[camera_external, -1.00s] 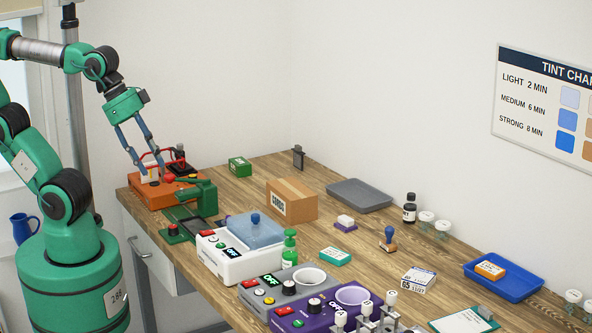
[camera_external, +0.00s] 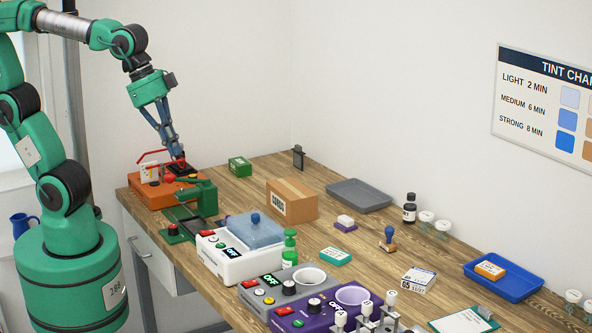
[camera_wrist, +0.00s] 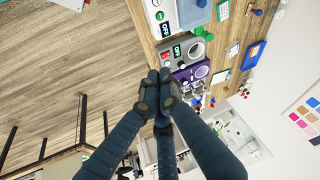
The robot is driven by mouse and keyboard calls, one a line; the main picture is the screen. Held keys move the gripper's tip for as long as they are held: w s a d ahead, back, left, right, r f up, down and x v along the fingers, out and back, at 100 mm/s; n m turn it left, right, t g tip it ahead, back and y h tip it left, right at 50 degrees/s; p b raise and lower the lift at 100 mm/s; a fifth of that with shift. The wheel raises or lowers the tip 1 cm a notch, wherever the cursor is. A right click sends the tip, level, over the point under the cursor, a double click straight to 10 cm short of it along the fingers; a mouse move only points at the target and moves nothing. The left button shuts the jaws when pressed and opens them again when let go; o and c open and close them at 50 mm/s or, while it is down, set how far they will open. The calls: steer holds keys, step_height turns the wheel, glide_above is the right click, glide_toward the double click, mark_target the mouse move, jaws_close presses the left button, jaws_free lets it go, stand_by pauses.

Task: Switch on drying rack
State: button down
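No label marks a drying rack. An orange unit (camera_external: 147,198) with a red wire frame (camera_external: 150,155), a white panel and a red knob stands at the table's far left end; I cannot tell whether it is the rack. My gripper (camera_external: 178,159) points down over its right rear, at its dark block (camera_external: 182,169), partly hiding what is there. I cannot tell whether it touches. In the wrist view my gripper (camera_wrist: 159,88) has its fingertips together, with nothing seen between them. The white unit (camera_external: 222,261) with a blue lid shows OFF, with a red and a green button.
A green press (camera_external: 203,197) stands close in front of the orange unit. A grey unit (camera_external: 272,293) and a purple unit (camera_external: 318,313), both reading OFF, stand nearer. A cardboard box (camera_external: 292,201) and a small green box (camera_external: 240,167) are to the right.

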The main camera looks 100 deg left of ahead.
steer(key=w+d+r+m+g+p, duration=0.1)
steer(key=w+d+m+p, duration=0.4)
steer(key=w, duration=0.7)
steer(key=w+d+r+m+g+p, duration=0.1)
steer(key=w+d+m+g+p, duration=0.15)
steer(key=w+d+m, duration=0.75)
steer(key=w+d+f+m+g+p, duration=0.2)
steer(key=w+d+f+m+p, duration=0.6)
steer(key=w+d+f, duration=0.7)
steer(key=w+f+p, duration=0.1)
steer(key=w+f, duration=0.2)
steer(key=shift+w+f+h, duration=0.3)
steer(key=shift+f, duration=0.05)
steer(key=shift+f, duration=0.15)
steer(key=f, duration=0.9)
steer(key=s+d+f+p, duration=0.1)
steer(key=f, duration=0.3)
steer(key=shift+s+d+f, duration=0.1)
steer(key=shift+f, duration=0.2)
steer(key=shift+f, duration=0.1)
